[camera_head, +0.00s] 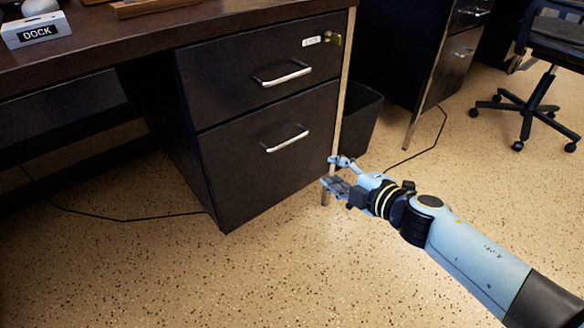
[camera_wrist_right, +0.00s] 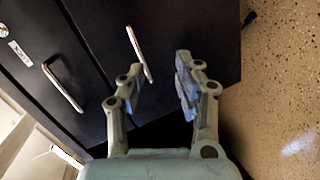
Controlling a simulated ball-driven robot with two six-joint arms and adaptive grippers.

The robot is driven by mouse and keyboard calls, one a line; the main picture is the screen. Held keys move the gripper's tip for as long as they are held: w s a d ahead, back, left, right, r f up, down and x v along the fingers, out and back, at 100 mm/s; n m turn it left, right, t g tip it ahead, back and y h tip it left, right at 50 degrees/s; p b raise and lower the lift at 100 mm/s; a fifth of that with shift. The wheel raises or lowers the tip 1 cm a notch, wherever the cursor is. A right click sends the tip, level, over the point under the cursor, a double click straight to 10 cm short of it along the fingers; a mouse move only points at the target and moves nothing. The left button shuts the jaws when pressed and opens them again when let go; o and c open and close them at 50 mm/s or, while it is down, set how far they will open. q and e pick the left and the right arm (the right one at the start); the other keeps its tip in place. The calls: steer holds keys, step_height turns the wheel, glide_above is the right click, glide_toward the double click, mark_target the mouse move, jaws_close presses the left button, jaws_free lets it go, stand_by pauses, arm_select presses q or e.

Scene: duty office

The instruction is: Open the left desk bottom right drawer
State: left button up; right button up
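The bottom drawer (camera_head: 265,155) is the lower dark front in the desk's right pedestal, and it is shut. Its silver bar handle (camera_head: 288,140) is near the drawer's upper middle. The handle also shows in the right wrist view (camera_wrist_right: 138,52), ahead of the fingers and nearer the left finger. My right gripper (camera_head: 334,172) is open and empty, in front of the pedestal's right edge, lower and to the right of the handle. In the right wrist view its two fingers (camera_wrist_right: 159,82) are spread apart. My left gripper is not in view.
The shut top drawer (camera_head: 258,65) has its own handle (camera_head: 287,75) and a key or lock at its upper right. A dark bin (camera_head: 360,118) stands right of the pedestal. An office chair (camera_head: 535,95) is farther right. Speckled floor before the drawer is clear.

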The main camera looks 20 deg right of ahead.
mark_target(290, 141)
arm_select(q)
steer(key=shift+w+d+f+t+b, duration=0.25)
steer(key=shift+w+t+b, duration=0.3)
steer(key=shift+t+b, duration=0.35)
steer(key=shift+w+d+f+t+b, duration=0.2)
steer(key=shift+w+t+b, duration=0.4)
steer(key=shift+b, duration=0.45)
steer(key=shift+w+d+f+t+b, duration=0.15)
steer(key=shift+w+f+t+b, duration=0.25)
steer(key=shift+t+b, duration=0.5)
arm_select(e)
steer(key=shift+w+a+r+n+y, duration=0.1)
steer(key=shift+w+a+n+y, duration=0.2)
steer(key=shift+w+a+n, duration=1.25)
steer(key=shift+w+a+r+m+y, duration=0.1)
steer(key=shift+w+a+m+y, duration=0.25)
steer(key=shift+w, duration=2.45)
steer(key=shift+w+a+r+n+y, duration=0.1)
steer(key=shift+w+a+n+y, duration=0.15)
steer(key=shift+w+a+n, duration=1.35)
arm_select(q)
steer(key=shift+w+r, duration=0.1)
arm_select(e)
steer(key=shift+w+d+m, duration=0.5)
steer(key=shift+w+m, duration=0.1)
steer(key=shift+m, duration=0.2)
jaws_close()
